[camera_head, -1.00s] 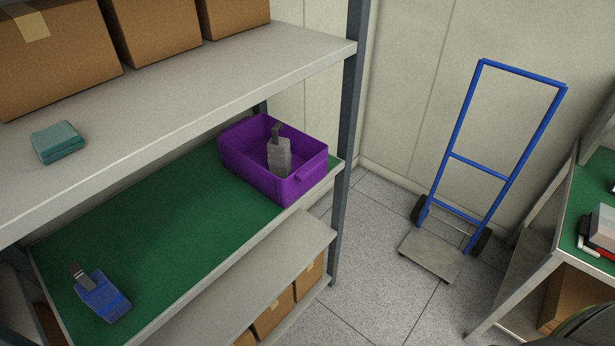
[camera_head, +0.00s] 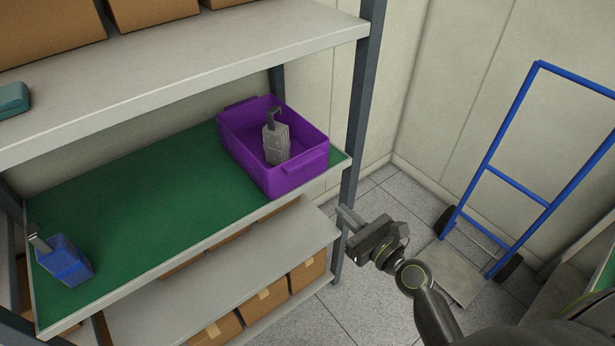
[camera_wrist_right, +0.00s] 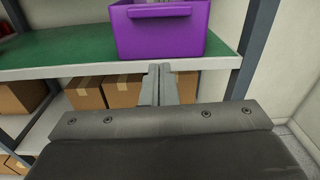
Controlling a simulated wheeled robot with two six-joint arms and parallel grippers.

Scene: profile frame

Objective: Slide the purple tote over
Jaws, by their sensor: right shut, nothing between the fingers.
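The purple tote (camera_head: 290,180) sits upright at the right end of the green-topped shelf, near the shelf's front edge and right post. A grey tool-like object (camera_head: 276,143) stands inside it. In the right wrist view the tote's front wall (camera_wrist_right: 160,40) and its handle show straight ahead. My right gripper (camera_head: 343,215) is shut and empty, in front of the shelf and to the right of the tote, apart from it. In the wrist view its closed fingers (camera_wrist_right: 161,72) appear just below the tote. My left gripper is not in view.
A shelf post (camera_head: 362,110) rises right of the tote. The upper shelf (camera_head: 180,80) hangs above. A blue hand truck (camera_head: 515,175) stands at the right.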

